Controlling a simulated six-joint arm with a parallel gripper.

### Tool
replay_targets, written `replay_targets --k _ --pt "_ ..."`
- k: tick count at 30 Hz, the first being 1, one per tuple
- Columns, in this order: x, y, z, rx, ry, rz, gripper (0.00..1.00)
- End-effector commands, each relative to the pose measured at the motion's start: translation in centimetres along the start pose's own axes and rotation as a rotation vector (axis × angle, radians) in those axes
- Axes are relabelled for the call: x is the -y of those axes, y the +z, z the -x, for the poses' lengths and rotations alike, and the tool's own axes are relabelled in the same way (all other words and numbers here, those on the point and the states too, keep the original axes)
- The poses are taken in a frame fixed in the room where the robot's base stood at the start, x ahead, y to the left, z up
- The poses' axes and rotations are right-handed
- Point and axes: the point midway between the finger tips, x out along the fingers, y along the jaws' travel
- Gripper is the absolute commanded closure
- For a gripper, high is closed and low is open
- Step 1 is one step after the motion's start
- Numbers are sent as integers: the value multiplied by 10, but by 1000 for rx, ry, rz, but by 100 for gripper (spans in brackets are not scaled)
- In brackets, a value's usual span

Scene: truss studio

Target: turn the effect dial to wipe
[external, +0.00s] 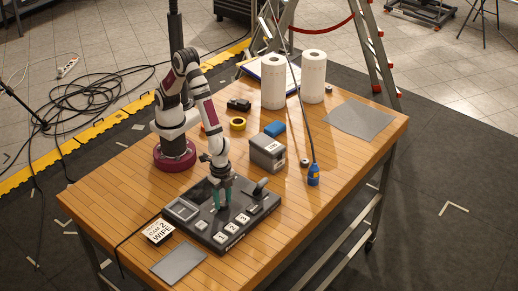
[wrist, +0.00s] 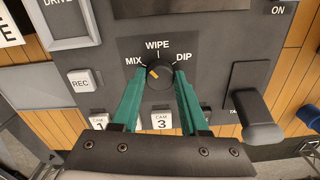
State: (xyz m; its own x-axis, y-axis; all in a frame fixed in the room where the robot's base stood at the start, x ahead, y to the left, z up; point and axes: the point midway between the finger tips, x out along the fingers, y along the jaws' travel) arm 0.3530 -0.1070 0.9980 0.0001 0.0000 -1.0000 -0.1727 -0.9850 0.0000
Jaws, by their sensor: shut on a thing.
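The effect dial (wrist: 154,76) is a small dark round knob with an orange mark. It sits on the dark switcher panel (wrist: 225,55), under the labels MIX at left, WIPE at top and DIP at right. The orange mark points up and left, on the MIX side of WIPE. My gripper (wrist: 160,78) is shut on the dial, with one teal finger on each side of it. In the external view my gripper (external: 222,198) reaches down to the panel (external: 201,222), and its fingers hide the dial. A white card (external: 159,232) reading "CAM 2 WIPE" lies beside the panel.
A lever (wrist: 258,120) stands right of the dial. White CAM buttons (wrist: 161,122) and a REC button (wrist: 80,82) are close by.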

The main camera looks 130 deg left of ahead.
Motion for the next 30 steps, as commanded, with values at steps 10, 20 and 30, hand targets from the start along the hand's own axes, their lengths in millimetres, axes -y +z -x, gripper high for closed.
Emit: replay_targets --k 10,20,30 --pt "0 0 0 1 0 -316 100" --pt "1 0 0 1 0 -547 100" --pt "1 0 0 1 0 -661 100"
